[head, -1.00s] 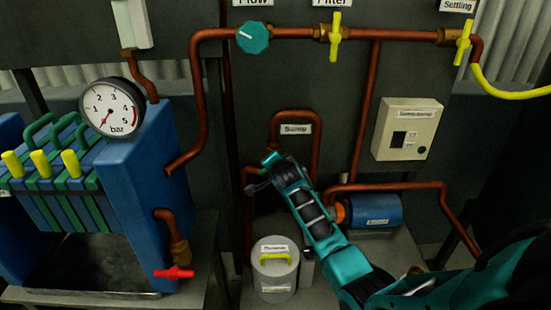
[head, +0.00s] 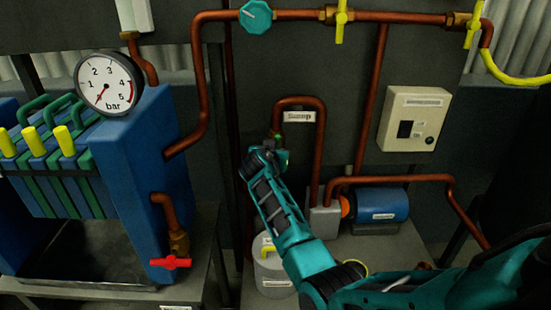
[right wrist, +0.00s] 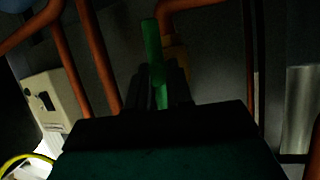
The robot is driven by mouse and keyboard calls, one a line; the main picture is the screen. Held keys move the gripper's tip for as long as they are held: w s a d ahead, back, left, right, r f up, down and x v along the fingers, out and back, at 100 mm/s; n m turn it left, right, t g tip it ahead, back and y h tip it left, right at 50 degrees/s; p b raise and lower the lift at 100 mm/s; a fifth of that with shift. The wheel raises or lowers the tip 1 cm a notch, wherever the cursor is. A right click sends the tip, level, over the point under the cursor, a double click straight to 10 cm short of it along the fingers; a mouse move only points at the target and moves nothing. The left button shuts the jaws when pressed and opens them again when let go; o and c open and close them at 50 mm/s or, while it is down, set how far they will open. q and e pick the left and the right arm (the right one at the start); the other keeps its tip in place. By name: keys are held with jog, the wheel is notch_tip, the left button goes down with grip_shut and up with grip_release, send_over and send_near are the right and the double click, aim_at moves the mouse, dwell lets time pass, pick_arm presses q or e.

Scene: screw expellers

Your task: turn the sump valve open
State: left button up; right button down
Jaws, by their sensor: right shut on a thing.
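The sump valve sits on the copper pipe below the small sump label (head: 300,117) in the head view. Its green handle (right wrist: 152,45) stands upright in the right wrist view, in front of a brass body (right wrist: 176,55). My right gripper (right wrist: 160,85) is shut on the lower part of this handle. In the head view my right gripper (head: 265,158) is at the pipe's left leg and hides most of the valve; a bit of green shows beside it. The handle's exact angle to the pipe is hard to tell. My left gripper is not in view.
A lidded grey canister (head: 273,277) stands below my right arm. A blue pump (head: 382,205) and a beige control box (head: 414,118) are to the right. A pressure gauge (head: 109,83), a blue filter press (head: 140,190) and a red-handled valve (head: 170,262) are at left.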

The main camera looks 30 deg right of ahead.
jog(key=shift+f, duration=0.15)
jog(key=shift+d+h, duration=0.1)
jog(key=shift+h, duration=0.2)
jog(key=c, duration=1)
grip_release()
jog(key=shift+c, duration=0.2)
